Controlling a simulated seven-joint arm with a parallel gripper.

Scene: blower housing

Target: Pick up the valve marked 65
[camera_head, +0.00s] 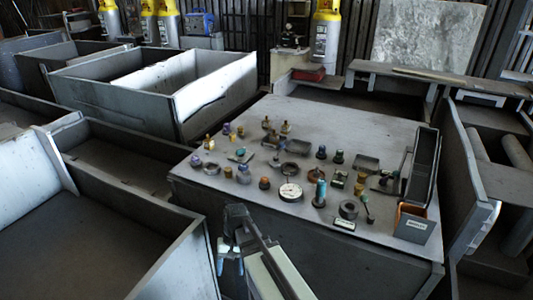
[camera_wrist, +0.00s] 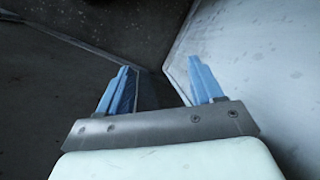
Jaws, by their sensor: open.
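Many small fittings stand in loose rows on the grey table in the head view. Some have brass, purple, blue, teal or orange tops, such as a brass one (camera_head: 207,142), a purple-topped one (camera_head: 195,160) and an orange-brown one (camera_head: 265,183). No number 65 is readable, so I cannot tell which is the valve marked 65. My gripper (camera_head: 229,252) is off the table's near left edge, apart from all the fittings. In the wrist view my gripper (camera_wrist: 158,78) has its two blue fingers spread and nothing between them.
The grey table (camera_head: 310,120) has free room at the back. A white-faced gauge (camera_head: 290,192) sits near the front. Large grey metal bins (camera_head: 150,255) flank the table's left side.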

